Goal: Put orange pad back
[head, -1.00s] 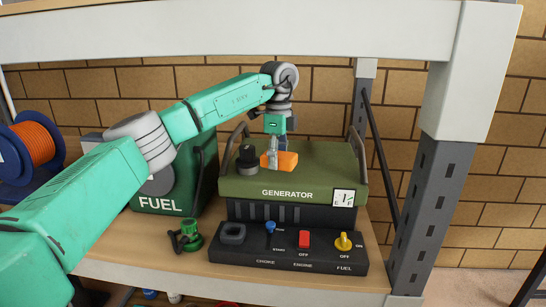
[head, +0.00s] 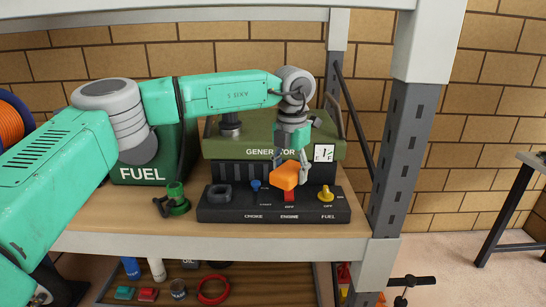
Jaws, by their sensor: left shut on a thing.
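The orange pad (head: 285,175) is a small block in my left gripper (head: 299,165), which comes down from above and is shut on it. The pad is in front of the generator (head: 225,150), over the front control panel (head: 245,213), and appears slightly above the red engine switch (head: 289,197). I cannot tell whether it touches the panel. My right gripper is not in view.
A green fuel can (head: 135,173) and green nozzle cap (head: 176,199) stand left. A rack post (head: 400,150) stands right.

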